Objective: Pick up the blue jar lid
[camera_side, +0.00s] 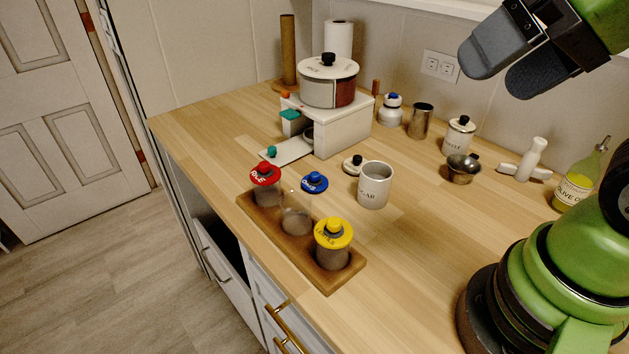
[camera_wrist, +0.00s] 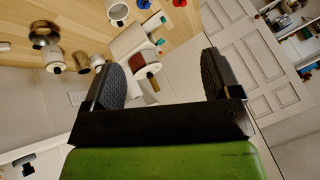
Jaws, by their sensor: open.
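The blue jar lid (camera_side: 314,183) lies flat on the wooden counter, knob up, just behind the jar rack. In the wrist view a blue lid (camera_wrist: 144,4) shows in part at the top edge. The wooden rack (camera_side: 300,255) holds a jar with a red lid (camera_side: 265,174), an open glass jar (camera_side: 296,219) in the middle, and a jar with a yellow lid (camera_side: 334,233). My gripper (camera_side: 497,66) is open and empty, high above the counter at the upper right, far from the blue lid. Its two dark fingers (camera_wrist: 163,75) are spread in the wrist view.
A white mug (camera_side: 374,186) and a small white lid (camera_side: 354,164) stand right of the blue lid. Behind are a white box (camera_side: 341,130) with a pot (camera_side: 329,84) on top. A metal bowl (camera_side: 462,170), canister (camera_side: 458,137) and oil bottle (camera_side: 580,182) stand at right.

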